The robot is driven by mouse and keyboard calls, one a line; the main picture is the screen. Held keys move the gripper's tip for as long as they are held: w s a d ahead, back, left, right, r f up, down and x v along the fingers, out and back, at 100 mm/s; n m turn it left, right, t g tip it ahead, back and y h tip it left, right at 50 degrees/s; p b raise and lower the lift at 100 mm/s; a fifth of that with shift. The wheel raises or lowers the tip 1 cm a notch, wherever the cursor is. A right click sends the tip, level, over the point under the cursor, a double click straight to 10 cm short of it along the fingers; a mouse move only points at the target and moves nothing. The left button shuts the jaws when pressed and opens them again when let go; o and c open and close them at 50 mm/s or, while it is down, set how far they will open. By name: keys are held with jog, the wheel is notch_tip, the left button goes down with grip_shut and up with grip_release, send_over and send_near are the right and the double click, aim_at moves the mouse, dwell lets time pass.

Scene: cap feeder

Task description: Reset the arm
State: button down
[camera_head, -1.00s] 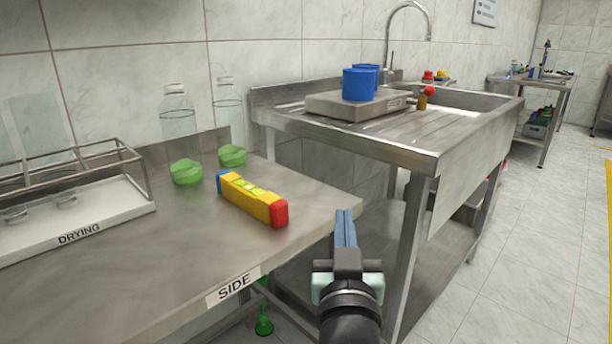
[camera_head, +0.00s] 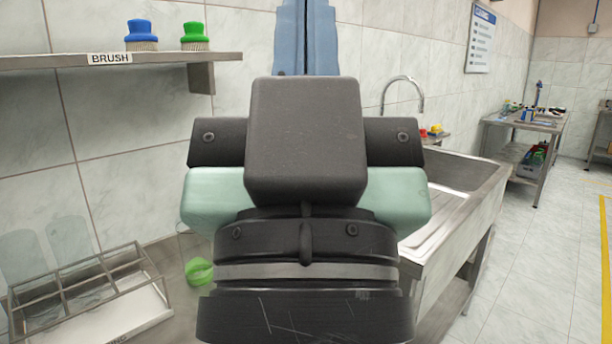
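My gripper (camera_head: 306,38) is large and close in the middle of the head view, seen from behind. Its blue fingers point up and stand side by side with only a thin dark seam between them, so it looks shut. Nothing shows in it, though the fingertips run out of the top of the picture. The dark gripper body and pale green parts hide much of the side table and the sink behind.
A brush shelf (camera_head: 110,60) with a blue brush (camera_head: 141,38) and a green brush (camera_head: 195,38) is at upper left. A drying rack (camera_head: 85,295) and a green cap (camera_head: 199,271) are at lower left. The sink (camera_head: 455,195) is at right, with open floor beyond.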

notch_tip(320, 180, up, 22)
jog(key=p, duration=2)
jog(key=shift+r, duration=0.1)
